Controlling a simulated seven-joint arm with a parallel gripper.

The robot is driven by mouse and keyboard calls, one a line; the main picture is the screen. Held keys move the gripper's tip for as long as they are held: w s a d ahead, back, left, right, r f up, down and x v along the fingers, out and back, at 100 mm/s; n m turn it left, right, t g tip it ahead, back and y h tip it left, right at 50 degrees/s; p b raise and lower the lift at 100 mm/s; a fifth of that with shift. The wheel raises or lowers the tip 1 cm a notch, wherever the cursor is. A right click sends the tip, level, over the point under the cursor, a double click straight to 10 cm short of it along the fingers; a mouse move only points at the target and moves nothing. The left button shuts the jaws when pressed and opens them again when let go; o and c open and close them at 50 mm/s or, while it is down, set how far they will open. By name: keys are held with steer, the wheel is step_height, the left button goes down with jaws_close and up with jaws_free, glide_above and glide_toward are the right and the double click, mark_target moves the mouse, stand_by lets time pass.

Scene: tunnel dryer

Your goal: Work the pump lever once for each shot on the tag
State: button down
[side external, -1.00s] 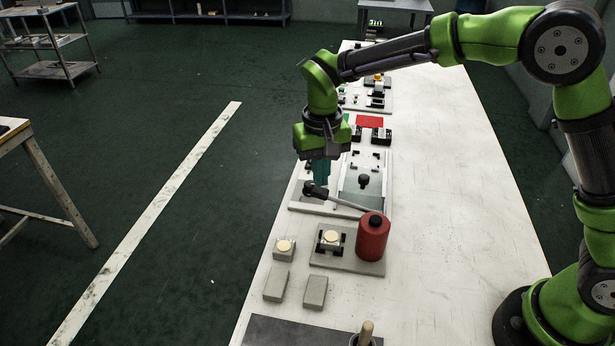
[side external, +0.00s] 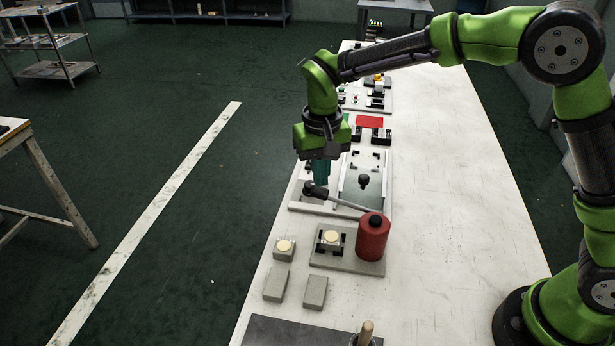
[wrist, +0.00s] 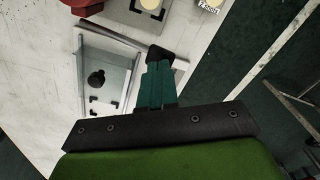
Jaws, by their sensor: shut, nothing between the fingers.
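The red pump (side external: 373,238) stands on a grey base plate. Its lever (side external: 345,200) runs out to the left and ends in a black knob (side external: 314,190); in the wrist view the knob (wrist: 160,53) is right at my fingertips. My gripper (side external: 320,180) is shut with nothing between its fingers, pointing down just above the knob; whether it touches cannot be told. A block with a pale round top (side external: 331,238) sits in the black holder beside the pump.
Another block with a pale top (side external: 284,247) and two plain grey blocks (side external: 315,291) lie nearby. A white-framed fixture with a black knob (side external: 364,181) lies behind the lever. The table's right side (side external: 450,200) is clear.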

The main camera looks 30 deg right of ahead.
mark_target(320, 191)
steer(key=shift+f, duration=2.95)
steer(key=shift+r, duration=0.1)
steer(key=shift+r, duration=3.9)
steer(key=shift+s+d+f+n, duration=0.15)
steer(key=shift+s+f+n, duration=0.05)
steer(key=shift+s, duration=0.3)
steer(key=shift+s+d+f+n, duration=0.15)
steer(key=shift+s+f+n, duration=0.05)
steer(key=shift+s, duration=0.25)
steer(key=s+d+r+t, duration=0.2)
steer(key=s+d+r, duration=0.1)
steer(key=s, duration=0.3)
steer(key=s+d+r+m+t+y, duration=0.1)
steer(key=s+d+r+t, duration=0.1)
steer(key=s+d+r, duration=0.2)
steer(key=s+d+r+t+y, duration=0.1)
steer(key=s+d+r+t, duration=0.2)
steer(key=s, duration=0.5)
steer(key=d+r, duration=0.1)
steer(key=d, duration=0.1)
steer(key=shift+s+d+m, duration=0.35)
steer(key=shift+s+m, duration=0.05)
